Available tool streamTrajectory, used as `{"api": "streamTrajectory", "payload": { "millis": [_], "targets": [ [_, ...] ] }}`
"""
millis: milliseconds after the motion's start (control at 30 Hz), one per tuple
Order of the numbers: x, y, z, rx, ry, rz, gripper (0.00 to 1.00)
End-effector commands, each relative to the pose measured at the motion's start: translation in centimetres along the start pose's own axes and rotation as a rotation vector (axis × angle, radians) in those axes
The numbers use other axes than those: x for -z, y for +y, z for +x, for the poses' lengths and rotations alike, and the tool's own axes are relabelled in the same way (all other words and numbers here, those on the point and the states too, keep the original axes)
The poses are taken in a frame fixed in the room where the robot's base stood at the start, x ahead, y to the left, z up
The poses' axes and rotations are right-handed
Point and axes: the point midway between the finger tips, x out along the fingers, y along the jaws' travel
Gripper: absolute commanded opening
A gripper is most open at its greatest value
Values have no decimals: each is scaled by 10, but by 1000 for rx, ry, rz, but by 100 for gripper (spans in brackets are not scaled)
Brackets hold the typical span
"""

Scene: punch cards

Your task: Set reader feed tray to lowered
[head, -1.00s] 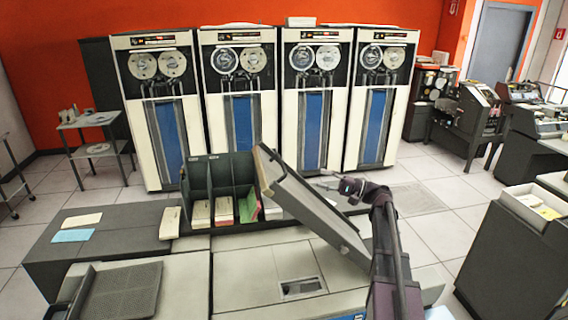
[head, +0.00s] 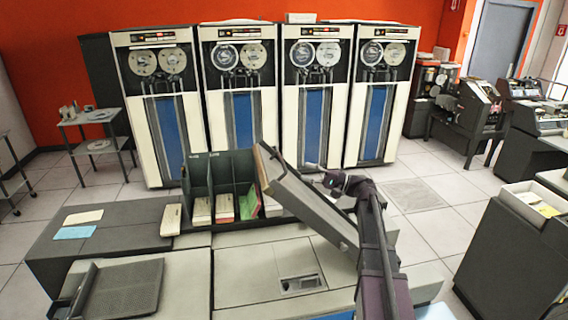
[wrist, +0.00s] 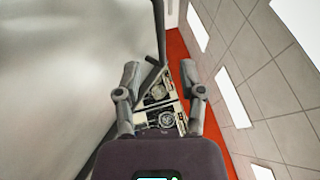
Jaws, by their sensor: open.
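The reader feed tray (head: 300,203) is a long grey panel with a dark edge. It is tilted steeply up above the reader's beige top (head: 255,272), with its high end toward the left and its low end at the right. My gripper (head: 313,168) is behind and to the right of the tray, at about the height of its upper half. In the wrist view the two fingers of my gripper (wrist: 162,80) are apart with nothing held between them. A broad pale grey surface, apparently the tray (wrist: 60,80), fills the left side beside the left finger. I cannot tell whether they touch.
A dark card rack (head: 222,175) with several card decks stands just left of the tray's high end. A grey perforated plate (head: 120,287) lies at the front left. Tape cabinets (head: 240,120) line the back wall. Open floor (head: 430,225) lies to the right.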

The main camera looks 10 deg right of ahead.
Motion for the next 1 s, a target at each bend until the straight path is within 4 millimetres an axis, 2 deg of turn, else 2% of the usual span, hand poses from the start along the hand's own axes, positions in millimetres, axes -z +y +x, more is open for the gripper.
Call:
{"api": "streamTrajectory", "payload": {
  "millis": [200, 500, 700, 1000],
  "targets": [
    [0, -2, 34, 0, -2, 0, 51],
    [0, -2, 72, 0, 0, 0, 51],
    [0, -1, 84, 0, 1, 0, 51],
    [1, 0, 86, 0, 2, -1, 51]
  ]
}}
